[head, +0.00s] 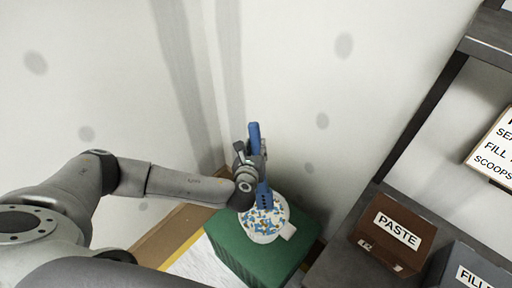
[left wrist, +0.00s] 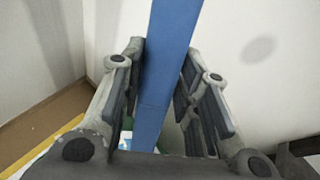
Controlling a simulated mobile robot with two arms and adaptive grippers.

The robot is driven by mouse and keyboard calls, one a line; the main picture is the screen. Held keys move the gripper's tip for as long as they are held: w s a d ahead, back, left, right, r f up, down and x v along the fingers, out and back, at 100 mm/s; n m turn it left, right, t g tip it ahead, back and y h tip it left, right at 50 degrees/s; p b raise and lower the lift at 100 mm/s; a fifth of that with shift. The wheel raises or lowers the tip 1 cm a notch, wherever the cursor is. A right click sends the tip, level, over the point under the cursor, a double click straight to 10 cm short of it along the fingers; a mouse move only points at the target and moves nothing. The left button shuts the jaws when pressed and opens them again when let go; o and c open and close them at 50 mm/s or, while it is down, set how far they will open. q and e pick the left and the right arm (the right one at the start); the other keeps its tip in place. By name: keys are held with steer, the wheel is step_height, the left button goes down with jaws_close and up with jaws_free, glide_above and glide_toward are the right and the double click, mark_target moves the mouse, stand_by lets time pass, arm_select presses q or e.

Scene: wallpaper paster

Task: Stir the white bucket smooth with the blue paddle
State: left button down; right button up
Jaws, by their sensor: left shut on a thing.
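The blue paddle (head: 254,138) stands nearly upright in my left gripper (head: 250,155). The gripper is shut on its shaft, and the paddle's blue shaft (left wrist: 165,70) also runs between the fingers in the left wrist view. The paddle's lower, holed end reaches down at the white bucket (head: 281,231), over or in its contents; I cannot tell how deep. The bucket shows a white surface speckled with blue and brown bits. It stands on a green block (head: 232,246). My right gripper is not in view.
A brown box marked PASTE (head: 393,232) and a grey box with a partly cut-off label (head: 466,268) sit on a dark shelf at the right. A sign (head: 494,150) hangs above. Walls meet in a corner close behind the bucket.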

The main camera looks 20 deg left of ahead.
arm_select(q)
steer(key=shift+f, duration=0.1)
steer(key=shift+w+a+f+b, duration=0.1)
steer(key=shift+w+f+b, duration=0.1)
steer(key=shift+f+b, duration=0.3)
steer(key=f+b, duration=0.1)
steer(key=b, duration=0.1)
steer(key=w+a+f+b, duration=0.1)
steer(key=b, duration=0.1)
steer(key=w+a+f+b, duration=0.1)
steer(key=f+b, duration=0.1)
steer(key=shift+w, duration=0.25)
step_height(320, 180, down, 8)
steer(key=s+d+b, duration=0.2)
steer(key=s+b, duration=0.1)
steer(key=b, duration=0.1)
steer(key=shift+d+f, duration=0.2)
steer(key=shift+f, duration=0.05)
